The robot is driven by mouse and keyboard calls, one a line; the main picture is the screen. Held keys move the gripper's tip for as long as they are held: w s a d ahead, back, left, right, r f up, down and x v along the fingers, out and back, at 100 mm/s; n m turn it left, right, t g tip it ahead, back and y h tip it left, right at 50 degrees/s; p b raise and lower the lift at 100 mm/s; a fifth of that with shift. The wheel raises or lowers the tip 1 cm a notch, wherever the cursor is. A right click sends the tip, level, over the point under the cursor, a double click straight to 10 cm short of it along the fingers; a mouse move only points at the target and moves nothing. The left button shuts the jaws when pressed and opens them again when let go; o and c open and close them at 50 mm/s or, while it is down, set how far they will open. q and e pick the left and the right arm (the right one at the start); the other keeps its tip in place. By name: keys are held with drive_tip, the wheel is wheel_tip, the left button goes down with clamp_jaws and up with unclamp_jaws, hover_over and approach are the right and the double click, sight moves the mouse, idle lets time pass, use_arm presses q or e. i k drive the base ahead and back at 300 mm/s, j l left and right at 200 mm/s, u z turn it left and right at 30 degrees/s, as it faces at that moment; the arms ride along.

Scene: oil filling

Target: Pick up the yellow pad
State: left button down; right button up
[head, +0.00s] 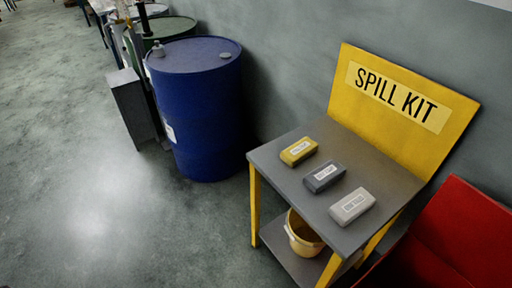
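The yellow pad (299,151) lies flat on the grey top of the spill kit stand (272,153), nearest the stand's far left end. It is a small block with a pale label on top. A dark grey pad (324,177) and a light grey pad (352,207) lie in a row with it, apart from each other. Neither of my grippers shows in the head view.
A yellow SPILL KIT board (400,100) rises behind the stand. A yellow bucket (303,236) is on the lower shelf. A blue drum (197,110) stands to the left, a red object (455,240) at right. The floor at left is clear.

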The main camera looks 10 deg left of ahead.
sight(292, 156)
drive_tip(key=u, duration=2.95)
drive_tip(key=z, duration=3.4)
drive_tip(key=i+j+z, duration=0.15)
drive_tip(key=j+z, duration=0.55)
drive_tip(key=j, duration=0.15)
drive_tip(key=j+z, duration=0.35)
drive_tip(key=i+j, duration=0.05)
drive_tip(key=j, duration=0.05)
